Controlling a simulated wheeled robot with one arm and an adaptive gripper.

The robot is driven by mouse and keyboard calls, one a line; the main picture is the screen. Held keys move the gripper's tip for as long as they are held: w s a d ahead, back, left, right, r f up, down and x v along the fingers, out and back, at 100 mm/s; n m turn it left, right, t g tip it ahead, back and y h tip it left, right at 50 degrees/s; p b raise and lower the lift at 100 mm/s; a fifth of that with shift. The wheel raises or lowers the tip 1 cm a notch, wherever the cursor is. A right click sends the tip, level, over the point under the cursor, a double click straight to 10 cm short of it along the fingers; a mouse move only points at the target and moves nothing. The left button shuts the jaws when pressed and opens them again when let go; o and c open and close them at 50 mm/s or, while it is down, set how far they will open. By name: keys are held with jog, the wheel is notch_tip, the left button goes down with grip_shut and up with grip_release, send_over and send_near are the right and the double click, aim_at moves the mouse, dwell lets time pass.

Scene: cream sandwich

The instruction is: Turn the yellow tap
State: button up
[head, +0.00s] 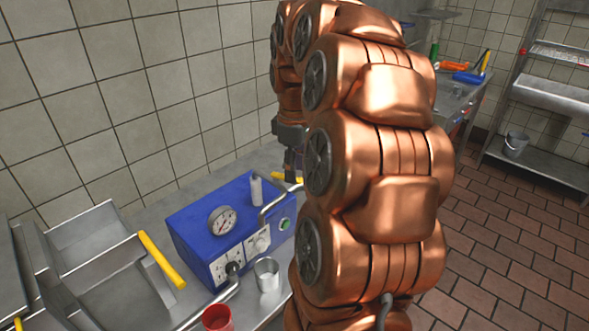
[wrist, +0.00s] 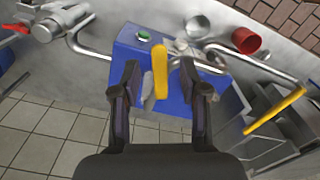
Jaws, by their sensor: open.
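In the wrist view a yellow bar-shaped handle (wrist: 160,72) lies between the two dark fingers of my gripper (wrist: 158,68). The fingers are apart, with a gap on each side of the handle. In the head view my gripper (head: 291,165) points down behind the blue machine, and a bit of yellow handle (head: 277,175) shows beside it; my arm hides much of this area. A second yellow handle (head: 163,260) sits at the steel basin on the left, and it also shows at right in the wrist view (wrist: 275,112).
The blue machine (head: 190,227) has a gauge, knobs and bent steel pipes. A metal cup (head: 267,274) and a red cup (head: 217,319) stand in front of it. A tiled wall is behind. Shelves (head: 548,92) and a bucket (head: 515,144) are far right.

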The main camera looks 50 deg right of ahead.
jog(key=shift+f, duration=0.65)
jog(key=shift+c, duration=0.3)
grip_shut()
